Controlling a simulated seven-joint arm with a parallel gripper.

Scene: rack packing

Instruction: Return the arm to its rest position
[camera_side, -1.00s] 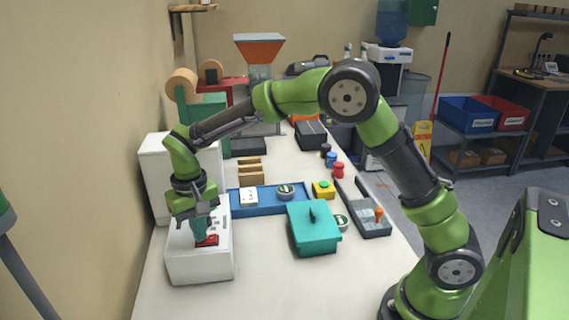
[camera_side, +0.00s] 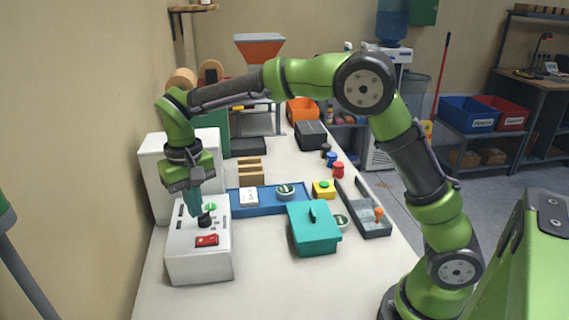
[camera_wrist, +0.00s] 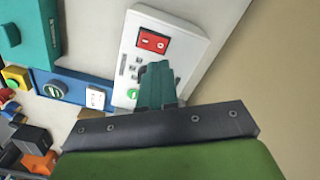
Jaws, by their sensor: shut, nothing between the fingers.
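My gripper (camera_side: 195,205) is above the white control box (camera_side: 184,266) at the left of the table, with its teal fingers together and nothing between them. The box top carries a red rocker switch (camera_side: 207,240), a black knob (camera_side: 204,220) and a green button (camera_side: 210,207). The fingertips are close to the knob; I cannot tell whether they touch it. In the wrist view the shut fingers (camera_wrist: 157,85) lie over part of the box face, and the red switch (camera_wrist: 153,41) shows clear of them.
A teal lidded box (camera_side: 314,232) stands to the right, with a blue tray (camera_side: 268,204) behind it. A yellow box with a green button (camera_side: 323,189) and a grey bin (camera_side: 371,228) are farther right. A white cabinet (camera_side: 152,180) stands behind my gripper. The front table is clear.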

